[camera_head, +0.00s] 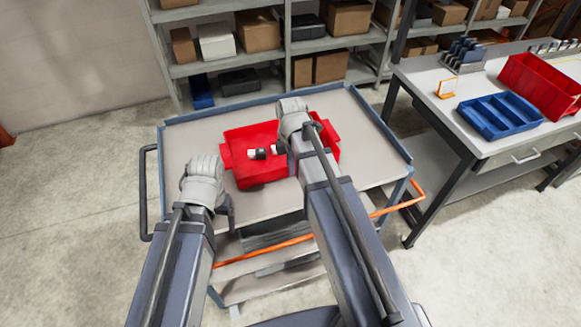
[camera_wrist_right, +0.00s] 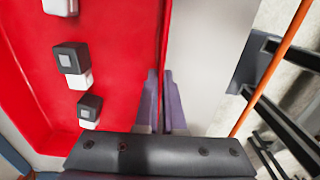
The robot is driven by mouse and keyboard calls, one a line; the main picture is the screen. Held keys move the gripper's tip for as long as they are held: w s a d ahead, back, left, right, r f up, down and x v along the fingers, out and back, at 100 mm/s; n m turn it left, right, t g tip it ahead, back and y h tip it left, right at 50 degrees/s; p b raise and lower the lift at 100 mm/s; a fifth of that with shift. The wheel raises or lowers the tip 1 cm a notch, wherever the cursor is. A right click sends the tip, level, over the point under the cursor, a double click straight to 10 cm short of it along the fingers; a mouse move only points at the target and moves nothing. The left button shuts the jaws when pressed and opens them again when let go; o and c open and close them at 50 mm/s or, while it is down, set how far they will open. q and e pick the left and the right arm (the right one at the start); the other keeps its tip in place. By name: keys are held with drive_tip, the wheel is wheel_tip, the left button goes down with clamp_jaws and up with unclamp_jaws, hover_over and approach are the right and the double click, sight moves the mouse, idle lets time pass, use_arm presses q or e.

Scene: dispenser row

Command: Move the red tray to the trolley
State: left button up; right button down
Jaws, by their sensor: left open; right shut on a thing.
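The red tray (camera_head: 262,176) lies on the top deck of the trolley (camera_head: 186,150), with small black-and-white parts (camera_head: 257,153) inside. My right gripper (camera_wrist_right: 160,100) is shut on the tray's wall, as the right wrist view shows; in the head view my arm hides part of the tray and the fingers. The tray (camera_wrist_right: 115,30) and several of its parts (camera_wrist_right: 72,60) also show in the right wrist view. My left gripper (camera_head: 229,212) is open, off the tray's near left corner by the trolley's front edge, holding nothing that I can see.
A workbench (camera_head: 440,88) at the right carries another red bin (camera_head: 540,84), a blue divided tray (camera_head: 498,115) and an orange stand (camera_head: 446,88). Shelves with boxes (camera_head: 258,31) stand behind the trolley. An orange trolley handle (camera_head: 398,207) sticks out at the right.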

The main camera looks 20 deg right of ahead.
drive_tip(key=c, duration=1)
unclamp_jaws()
wheel_tip(320, 180, up, 12)
drive_tip(key=p, duration=1.3)
drive_tip(key=s+a+m, duration=0.4)
drive_tip(key=m, duration=0.1)
drive_tip(key=s+a+m, duration=0.4)
drive_tip(key=s+m, duration=0.1)
drive_tip(key=s+a+m+h, duration=0.1)
drive_tip(key=s+a+m, duration=0.3)
drive_tip(key=shift+s+a+r+m+b, duration=0.15)
drive_tip(key=shift+a+m+b, duration=0.15)
drive_tip(key=shift+m, duration=0.1)
wheel_tip(320, 180, down, 7)
drive_tip(key=b, duration=0.7)
